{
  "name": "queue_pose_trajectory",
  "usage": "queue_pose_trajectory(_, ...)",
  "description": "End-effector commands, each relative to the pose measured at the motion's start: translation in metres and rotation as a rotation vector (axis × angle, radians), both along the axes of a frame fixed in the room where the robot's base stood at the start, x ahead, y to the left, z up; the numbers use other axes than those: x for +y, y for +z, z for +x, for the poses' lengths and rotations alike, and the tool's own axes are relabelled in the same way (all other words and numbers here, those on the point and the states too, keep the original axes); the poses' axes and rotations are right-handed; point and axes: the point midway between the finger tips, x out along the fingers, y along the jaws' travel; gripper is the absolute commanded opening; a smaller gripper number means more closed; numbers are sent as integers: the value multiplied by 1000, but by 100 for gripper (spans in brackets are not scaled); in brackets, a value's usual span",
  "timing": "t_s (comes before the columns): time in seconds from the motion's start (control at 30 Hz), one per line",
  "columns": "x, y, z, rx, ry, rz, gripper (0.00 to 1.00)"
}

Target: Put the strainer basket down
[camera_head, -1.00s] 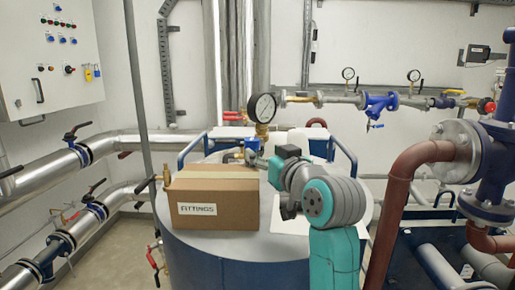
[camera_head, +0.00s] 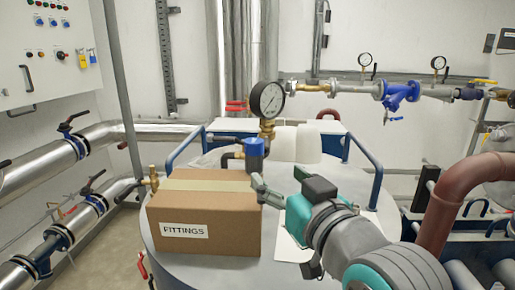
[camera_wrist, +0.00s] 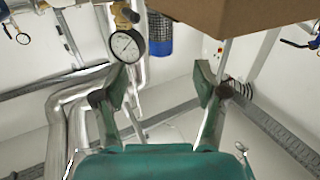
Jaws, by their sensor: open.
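My gripper (camera_head: 262,188) is over the round tank top, right of the cardboard box, in the head view. In the wrist view its two fingers (camera_wrist: 162,82) stand wide apart with nothing between them.
The cardboard box (camera_head: 205,218) marked FITTINGS sits on the tank top. White containers (camera_head: 308,144) stand behind the gripper, and a white sheet (camera_head: 290,252) lies under my arm. Blue rails (camera_head: 364,158) edge the tank. A red-brown pipe (camera_head: 455,195) stands at right.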

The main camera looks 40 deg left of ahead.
Motion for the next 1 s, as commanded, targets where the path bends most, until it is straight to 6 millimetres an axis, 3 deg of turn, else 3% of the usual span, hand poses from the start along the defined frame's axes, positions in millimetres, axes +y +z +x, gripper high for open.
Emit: queue_pose_trajectory(1.0, 88, -2, 52, 0, 1, 0, 72)
